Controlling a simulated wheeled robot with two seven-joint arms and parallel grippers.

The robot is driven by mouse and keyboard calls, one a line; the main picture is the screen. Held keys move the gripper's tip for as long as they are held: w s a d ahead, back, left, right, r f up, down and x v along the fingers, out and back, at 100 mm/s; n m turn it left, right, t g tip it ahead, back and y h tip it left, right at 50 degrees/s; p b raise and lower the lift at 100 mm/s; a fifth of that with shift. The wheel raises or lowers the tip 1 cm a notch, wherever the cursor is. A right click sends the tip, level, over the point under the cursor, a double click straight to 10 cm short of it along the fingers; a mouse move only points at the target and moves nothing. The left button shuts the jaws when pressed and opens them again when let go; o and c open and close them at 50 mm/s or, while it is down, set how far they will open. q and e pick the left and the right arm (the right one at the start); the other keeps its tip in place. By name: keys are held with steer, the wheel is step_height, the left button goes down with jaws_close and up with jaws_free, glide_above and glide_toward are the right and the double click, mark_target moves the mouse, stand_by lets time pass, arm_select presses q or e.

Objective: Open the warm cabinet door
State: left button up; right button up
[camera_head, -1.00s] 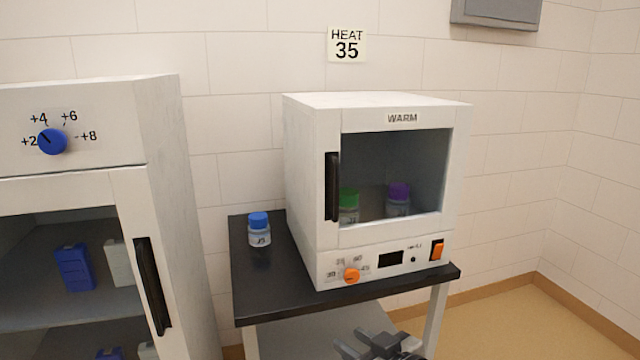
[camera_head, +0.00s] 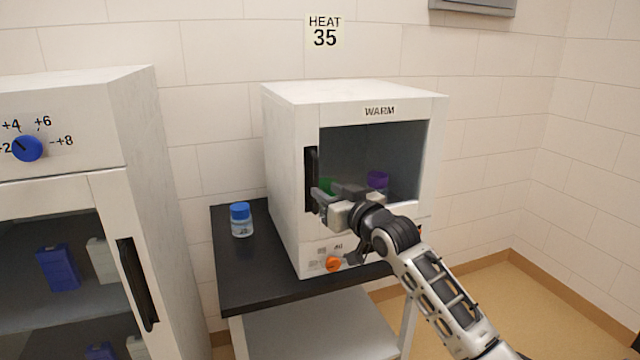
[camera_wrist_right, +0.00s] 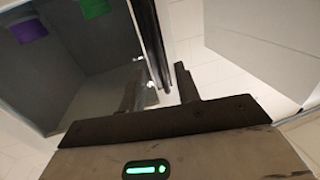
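The warm cabinet (camera_head: 285,150) is a white box labelled WARM, with a dark glass door (camera_head: 350,145) that looks shut. Its black vertical handle (camera_head: 311,165) is on the door's left side. My right gripper (camera_head: 320,198) is at the lower part of the handle, in front of the door. In the right wrist view the handle (camera_wrist_right: 150,35) runs between the two spread fingers of my right gripper (camera_wrist_right: 158,85). The fingers look open, and I cannot tell whether either touches the handle. My left gripper is not in view.
The cabinet stands on a black-topped table (camera_head: 250,290) with a blue-capped bottle (camera_head: 241,220) at its left. Green-capped (camera_head: 327,187) and purple-capped (camera_head: 377,180) bottles are behind the glass. A larger white cabinet (camera_head: 135,130) stands left. An orange knob (camera_head: 333,264) is below the door.

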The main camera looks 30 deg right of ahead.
mark_target(317, 185)
steer(key=shift+w, duration=2)
jaws_close()
